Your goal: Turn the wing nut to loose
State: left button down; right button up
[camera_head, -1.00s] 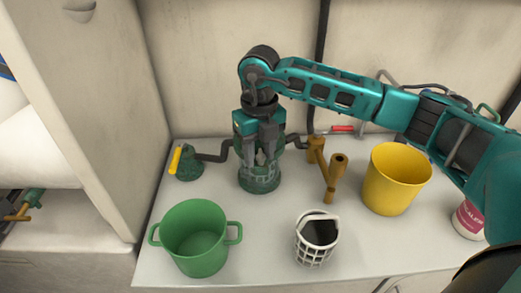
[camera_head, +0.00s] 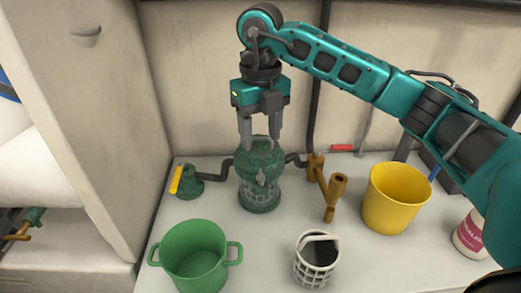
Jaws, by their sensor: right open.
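A green strainer-like fitting (camera_head: 260,170) with a caged lower part stands upright at the back of the white counter, between dark pipes. A pale grey part (camera_head: 261,179) shows on its front. I cannot clearly make out the wing nut; the top of the fitting is partly behind my fingers. My right gripper (camera_head: 260,140) points down over the top of the fitting. Its two fingers are apart, one on each side of the top, with nothing held. I cannot tell whether they touch it. My left gripper is not in view.
A green pot (camera_head: 195,258) and a white basket (camera_head: 316,262) stand in front. A yellow bucket (camera_head: 395,198) and a brass valve (camera_head: 328,188) are to the right. A yellow-handled valve (camera_head: 186,182) is at the left. A tall cabinet wall closes the left side.

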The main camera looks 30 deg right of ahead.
aim_at(261, 174)
notch_tip(261, 174, up, 2)
jog(key=shift+r, duration=0.1)
jog(key=shift+c, duration=0.7)
notch_tip(261, 174, down, 13)
jog(key=m, duration=0.4)
jog(key=shift+w+d, duration=0.1)
